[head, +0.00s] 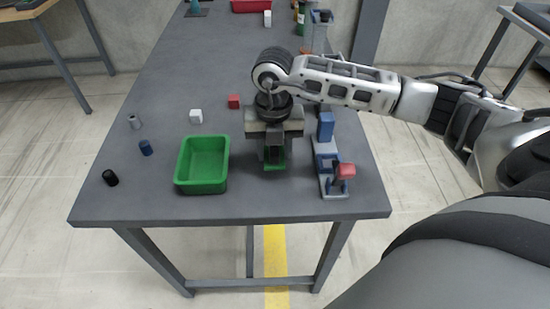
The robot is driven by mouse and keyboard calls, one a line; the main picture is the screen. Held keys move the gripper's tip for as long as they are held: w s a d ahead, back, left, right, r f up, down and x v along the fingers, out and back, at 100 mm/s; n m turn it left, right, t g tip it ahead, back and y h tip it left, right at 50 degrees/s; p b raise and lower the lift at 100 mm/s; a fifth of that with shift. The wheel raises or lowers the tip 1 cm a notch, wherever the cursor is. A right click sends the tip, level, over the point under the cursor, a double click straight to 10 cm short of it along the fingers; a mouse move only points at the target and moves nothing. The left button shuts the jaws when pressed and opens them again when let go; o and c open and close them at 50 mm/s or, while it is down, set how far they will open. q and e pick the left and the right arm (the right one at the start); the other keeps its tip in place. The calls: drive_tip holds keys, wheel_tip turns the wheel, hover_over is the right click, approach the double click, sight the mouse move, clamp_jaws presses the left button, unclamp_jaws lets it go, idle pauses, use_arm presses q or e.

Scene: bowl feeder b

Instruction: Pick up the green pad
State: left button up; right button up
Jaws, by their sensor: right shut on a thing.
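The green pad (275,167) is a small green patch at the tips of my right gripper (274,160), mostly hidden by the fingers. My right arm comes in from the right, and the gripper points down over the grey table, between the green tray and the blue fixture. Its jaws are shut on the green pad. I cannot tell whether the pad touches the table. My left gripper is not in view.
A green tray (180,184) stands left of the gripper. A blue fixture (328,165) with a red part (346,171) stands at right.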

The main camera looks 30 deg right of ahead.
drive_tip(key=w+a+r+b, duration=0.2)
drive_tip(key=w+a+r, duration=0.1)
drive_tip(key=w+r, duration=0.6)
drive_tip(key=shift+w+a+r+b, duration=0.15)
drive_tip(key=shift+w+a+b, duration=0.2)
drive_tip(key=shift+w, duration=1.8)
drive_tip(key=shift+o, duration=1.1)
drive_tip(key=shift+c, duration=0.5)
